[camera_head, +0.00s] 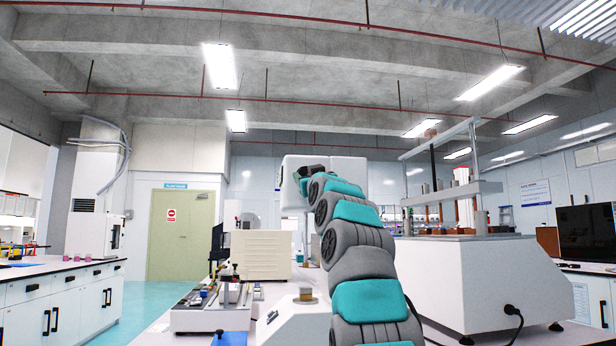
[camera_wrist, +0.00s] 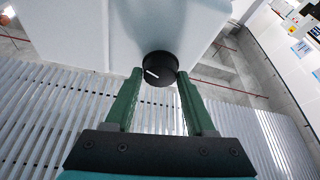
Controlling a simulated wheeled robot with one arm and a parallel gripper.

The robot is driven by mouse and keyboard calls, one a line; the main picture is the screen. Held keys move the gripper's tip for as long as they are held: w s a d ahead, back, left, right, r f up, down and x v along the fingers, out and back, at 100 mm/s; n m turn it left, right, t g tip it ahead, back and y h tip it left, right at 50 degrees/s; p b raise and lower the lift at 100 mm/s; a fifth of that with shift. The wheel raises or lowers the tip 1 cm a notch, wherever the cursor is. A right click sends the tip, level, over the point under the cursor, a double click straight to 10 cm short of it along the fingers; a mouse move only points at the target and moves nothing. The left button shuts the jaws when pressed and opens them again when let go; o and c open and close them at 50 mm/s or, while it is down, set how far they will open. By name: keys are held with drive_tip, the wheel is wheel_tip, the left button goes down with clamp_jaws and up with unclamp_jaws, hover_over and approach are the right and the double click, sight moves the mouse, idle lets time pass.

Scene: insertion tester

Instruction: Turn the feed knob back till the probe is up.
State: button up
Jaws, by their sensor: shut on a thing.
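The feed knob (camera_wrist: 160,66) is round and black with a white pointer line, on the side of a white housing (camera_wrist: 150,25) in the wrist view. The pointer line slants from upper left to lower right. My gripper (camera_wrist: 160,75) has its two green fingers on either side of the knob, their tips against its rim, shut on it. I cannot make out the probe in either view.
A low white base with a brass-coloured block (camera_head: 306,293) stands left of my arm. A large white machine with metal posts (camera_head: 480,280) is close on the right. A beige box (camera_head: 262,255) and a bench device (camera_head: 212,308) are to the left.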

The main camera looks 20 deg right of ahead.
clamp_jaws()
idle(0.9)
drive_tip(key=o, duration=1.1)
unclamp_jaws()
drive_tip(key=shift+b+v, duration=2.85)
drive_tip(key=shift+v, duration=1.1)
